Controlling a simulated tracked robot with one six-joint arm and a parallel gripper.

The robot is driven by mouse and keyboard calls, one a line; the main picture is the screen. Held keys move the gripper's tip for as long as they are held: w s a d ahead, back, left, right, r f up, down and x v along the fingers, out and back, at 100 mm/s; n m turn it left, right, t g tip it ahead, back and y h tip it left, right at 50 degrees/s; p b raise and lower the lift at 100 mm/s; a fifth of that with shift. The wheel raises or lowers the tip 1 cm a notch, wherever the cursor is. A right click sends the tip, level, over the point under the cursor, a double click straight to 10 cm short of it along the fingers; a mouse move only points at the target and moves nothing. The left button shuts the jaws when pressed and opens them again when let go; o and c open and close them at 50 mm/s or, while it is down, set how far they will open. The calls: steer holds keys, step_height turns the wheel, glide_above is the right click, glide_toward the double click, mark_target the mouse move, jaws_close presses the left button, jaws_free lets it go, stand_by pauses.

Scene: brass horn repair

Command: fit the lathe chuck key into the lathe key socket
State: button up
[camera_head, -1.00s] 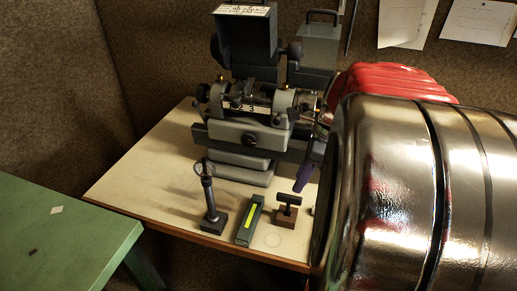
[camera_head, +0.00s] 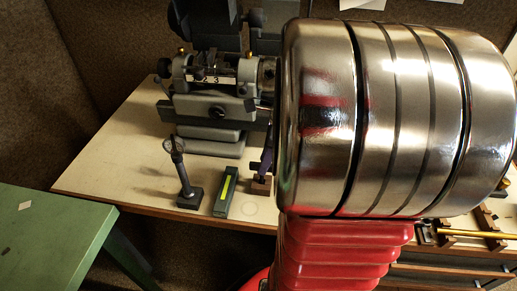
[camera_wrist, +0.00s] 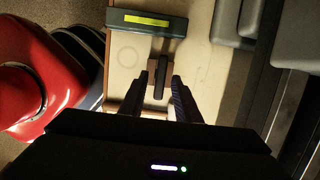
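The lathe chuck key (camera_wrist: 161,80) has a dark bar handle and stands in a small brown block (camera_head: 261,187) near the bench's front edge. In the wrist view my gripper (camera_wrist: 160,77) is open, with one finger on each side of the handle bar. A narrow gap seems to show beside the bar; contact is not clear. The grey lathe (camera_head: 214,100) stands behind on the bench. I cannot make out the key socket; the lathe's right side is hidden.
A dark box with a yellow strip (camera_head: 226,191) lies just left of the block. A stand with a round lens (camera_head: 186,182) is further left. A green table (camera_head: 45,235) is at the left. Bare bench (camera_head: 110,165) lies left of the lathe.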

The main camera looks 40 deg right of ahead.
steer(key=shift+x, duration=1.25)
jaws_close()
steer(key=shift+r, duration=0.15)
steer(key=shift+r, duration=2.65)
steer(key=shift+w, duration=0.1)
